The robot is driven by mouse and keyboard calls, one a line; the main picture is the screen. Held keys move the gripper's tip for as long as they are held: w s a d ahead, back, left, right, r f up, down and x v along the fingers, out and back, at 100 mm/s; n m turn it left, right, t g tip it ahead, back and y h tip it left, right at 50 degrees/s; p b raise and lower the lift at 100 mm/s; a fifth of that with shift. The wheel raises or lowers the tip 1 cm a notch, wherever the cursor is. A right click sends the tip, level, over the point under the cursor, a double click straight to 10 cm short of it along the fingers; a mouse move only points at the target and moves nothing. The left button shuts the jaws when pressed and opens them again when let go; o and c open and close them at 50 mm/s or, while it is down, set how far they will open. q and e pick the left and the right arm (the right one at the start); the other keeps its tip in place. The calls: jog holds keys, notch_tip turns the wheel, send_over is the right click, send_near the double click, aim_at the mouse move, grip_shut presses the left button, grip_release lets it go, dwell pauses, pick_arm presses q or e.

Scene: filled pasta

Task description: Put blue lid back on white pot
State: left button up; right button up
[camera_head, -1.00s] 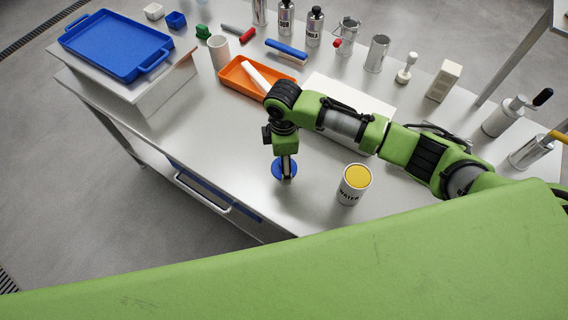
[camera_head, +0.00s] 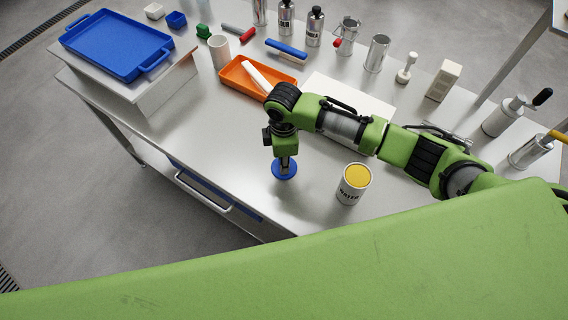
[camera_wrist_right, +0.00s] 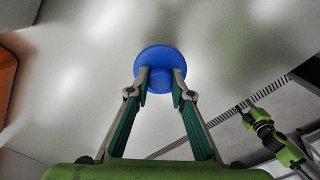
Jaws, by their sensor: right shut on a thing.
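The blue lid (camera_head: 284,170) is a round disc with a raised round knob, low over the front part of the grey table. My right gripper (camera_head: 285,163) points down and is shut on the lid's knob. The right wrist view shows the lid (camera_wrist_right: 160,57) between the two fingertips of the gripper (camera_wrist_right: 160,78). I cannot tell whether the lid still touches the table. The white pot (camera_head: 349,193), marked WATER, stands upright and uncovered to the right of the lid, with yellow inside.
An orange tray (camera_head: 235,84) with a white roll lies behind my right arm. A blue tray (camera_head: 88,60) sits on a raised stand at the left. Bottles and cans line the back. The table between lid and pot is clear.

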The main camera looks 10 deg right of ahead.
pick_arm(q)
jog(key=shift+f, duration=0.1)
pick_arm(e)
jog(key=shift+s, duration=0.1)
jog(key=shift+r, duration=0.2)
notch_tip(320, 180, up, 3)
jog(key=shift+a+f+b, duration=0.1)
jog(key=shift+f+b, duration=0.05)
jog(key=shift+b, duration=0.55)
pick_arm(q)
notch_tip(320, 180, down, 2)
jog(key=shift+f+b, duration=0.15)
jog(key=shift+b, duration=0.4)
pick_arm(e)
jog(key=s+a+r, duration=0.7)
jog(key=s+r, duration=0.2)
jog(key=s, duration=0.3)
jog(key=shift+r, duration=0.35)
jog(key=shift+w, duration=0.1)
pick_arm(q)
jog(key=o, duration=0.9)
jog(key=shift+w, duration=0.1)
jog(key=shift+c, duration=0.2)
jog(key=shift+a, duration=0.1)
pick_arm(e)
jog(key=shift+d, duration=0.15)
